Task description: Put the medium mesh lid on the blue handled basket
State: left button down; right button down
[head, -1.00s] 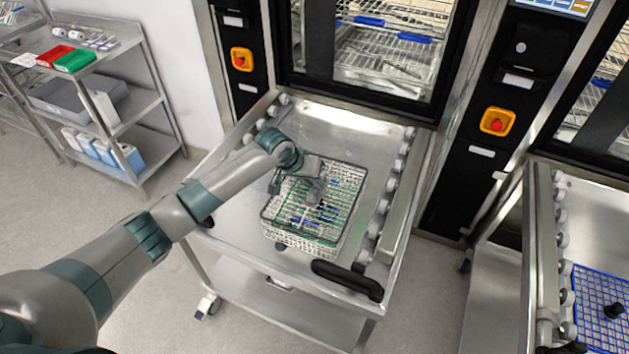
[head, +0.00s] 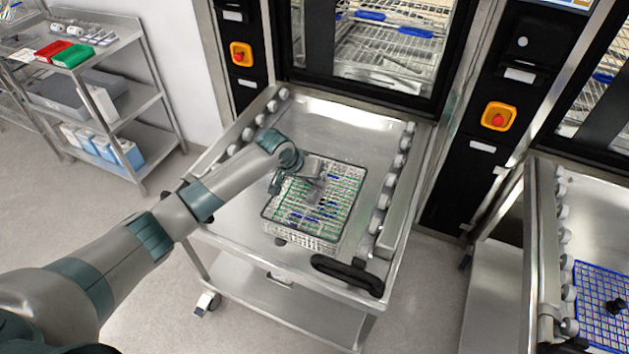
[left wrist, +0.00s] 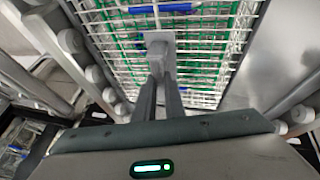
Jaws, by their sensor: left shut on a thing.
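My left gripper (head: 314,192) is over the middle of the wire basket (head: 300,240) on the steel cart. It is shut on the small grey block at the centre of the mesh lid (head: 340,215); the block shows between the fingertips in the left wrist view (left wrist: 158,40). The lid is a thin, dark-rimmed mesh over the basket's top, its outline roughly in line with the basket. Green and blue parts show through it. I cannot tell whether its rim touches the basket all round. My right gripper is not in view.
The cart top (head: 340,120) has rollers along both sides and a black handle (head: 347,275) at the front. Behind is a washer with racks. A second cart at right holds a blue mesh (head: 600,290) with a black knob. A shelf (head: 110,65) stands at left.

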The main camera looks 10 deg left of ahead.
pick_arm(q)
jog(key=c, duration=1.8)
grip_release()
jog(key=shift+o, duration=0.2)
jog(key=shift+r, duration=0.1)
notch_tip(320, 180, up, 15)
jog(key=p, duration=1)
jog(key=shift+p, duration=0.4)
